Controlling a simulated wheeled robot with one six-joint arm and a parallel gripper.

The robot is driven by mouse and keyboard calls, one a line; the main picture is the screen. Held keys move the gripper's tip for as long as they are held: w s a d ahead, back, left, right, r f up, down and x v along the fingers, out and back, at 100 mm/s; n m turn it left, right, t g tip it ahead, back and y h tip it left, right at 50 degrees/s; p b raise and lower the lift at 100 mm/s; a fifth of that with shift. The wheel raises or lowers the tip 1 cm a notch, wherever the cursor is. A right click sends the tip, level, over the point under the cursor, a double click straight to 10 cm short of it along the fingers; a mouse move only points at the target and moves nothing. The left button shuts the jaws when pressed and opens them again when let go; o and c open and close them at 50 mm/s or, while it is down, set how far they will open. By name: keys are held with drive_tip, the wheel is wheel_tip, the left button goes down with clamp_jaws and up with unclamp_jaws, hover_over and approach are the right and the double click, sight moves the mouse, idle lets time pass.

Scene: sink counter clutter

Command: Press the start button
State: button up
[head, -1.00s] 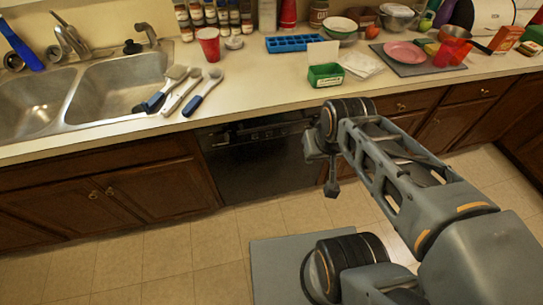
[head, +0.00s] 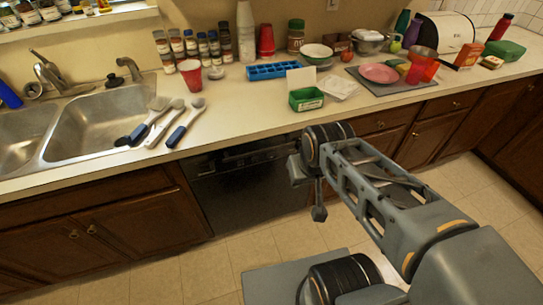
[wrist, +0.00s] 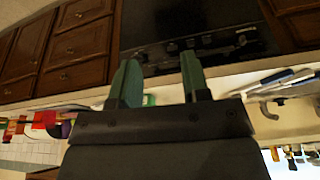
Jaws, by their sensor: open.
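The black dishwasher (head: 245,193) is set under the counter, between wooden cabinets, with its control panel (head: 240,157) along its top edge. In the wrist view the dishwasher (wrist: 190,18) appears upside down, and its panel (wrist: 200,46) shows small pale marks and a dark handle recess. I cannot make out which mark is the start button. My gripper (wrist: 160,68) is open and empty, with two green fingers pointing toward the dishwasher front, apart from it.
The counter above holds brushes (head: 181,125), a red cup (head: 190,76), a blue ice tray (head: 271,71), a green box (head: 306,98) and a pink plate (head: 379,73). A sink (head: 98,118) is at left.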

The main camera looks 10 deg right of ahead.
clamp_jaws()
idle(1.5)
